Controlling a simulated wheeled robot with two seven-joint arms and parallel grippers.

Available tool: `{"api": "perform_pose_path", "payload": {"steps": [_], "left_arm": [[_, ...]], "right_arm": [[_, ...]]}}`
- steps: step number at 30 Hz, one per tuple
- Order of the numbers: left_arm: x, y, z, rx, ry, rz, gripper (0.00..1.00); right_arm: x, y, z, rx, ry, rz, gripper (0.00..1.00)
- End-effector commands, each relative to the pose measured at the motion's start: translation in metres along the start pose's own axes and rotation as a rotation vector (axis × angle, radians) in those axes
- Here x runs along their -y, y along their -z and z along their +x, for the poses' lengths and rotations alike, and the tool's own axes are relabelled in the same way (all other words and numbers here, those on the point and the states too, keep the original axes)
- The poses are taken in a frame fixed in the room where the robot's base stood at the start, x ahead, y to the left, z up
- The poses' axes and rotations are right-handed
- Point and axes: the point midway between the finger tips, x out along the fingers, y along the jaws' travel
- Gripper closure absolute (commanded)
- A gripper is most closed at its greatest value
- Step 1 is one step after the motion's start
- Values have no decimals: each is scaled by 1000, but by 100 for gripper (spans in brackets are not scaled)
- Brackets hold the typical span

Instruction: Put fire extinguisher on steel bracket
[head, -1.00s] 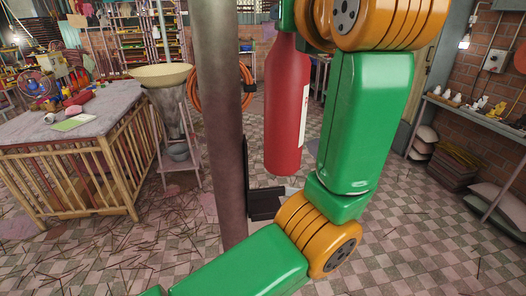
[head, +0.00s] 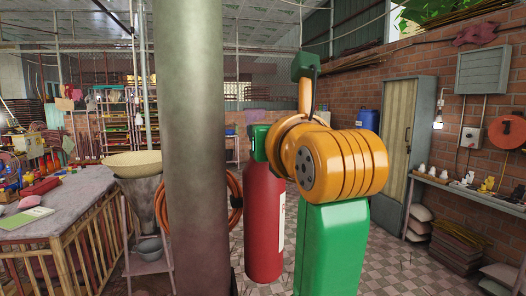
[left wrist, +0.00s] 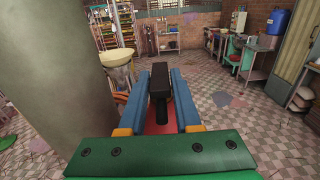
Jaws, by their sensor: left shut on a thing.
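The red fire extinguisher (head: 264,222) hangs upright just right of the grey steel column (head: 195,150) in the head view. My left gripper (left wrist: 160,84) is shut on it at the top; its blue fingers lie on both sides of the black handle (left wrist: 162,70) in the left wrist view. A little of the red body shows below the handle there. My arm hides part of the extinguisher's right side in the head view. The steel bracket on the column is out of view now. My right gripper is not in view.
The column also stands at the left of the left wrist view (left wrist: 50,85). A cluttered table (head: 60,208) and a stand with a pale bowl (head: 146,163) are left of it. A wall shelf (head: 470,190) and a cabinet (head: 405,135) are at right. Tiled floor lies open between.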

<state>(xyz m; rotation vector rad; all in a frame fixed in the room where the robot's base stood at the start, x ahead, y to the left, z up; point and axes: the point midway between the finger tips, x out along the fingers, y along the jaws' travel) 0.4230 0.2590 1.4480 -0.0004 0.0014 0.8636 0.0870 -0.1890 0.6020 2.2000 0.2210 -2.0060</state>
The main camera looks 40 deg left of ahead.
Motion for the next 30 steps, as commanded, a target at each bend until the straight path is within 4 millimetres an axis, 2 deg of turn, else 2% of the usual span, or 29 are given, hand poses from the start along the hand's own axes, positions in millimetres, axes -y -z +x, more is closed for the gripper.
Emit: {"api": "perform_pose_path", "payload": {"steps": [1,12,21,24,30], "left_arm": [[0,14,0,5,-1,1,100],[0,113,0,6,-1,5,100],[0,186,0,5,0,6,100],[-1,203,0,5,1,4,100],[0,222,0,6,0,1,100]], "right_arm": [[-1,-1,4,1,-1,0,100],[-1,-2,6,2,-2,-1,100],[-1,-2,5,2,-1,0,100],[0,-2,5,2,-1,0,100],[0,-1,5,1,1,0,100]]}}
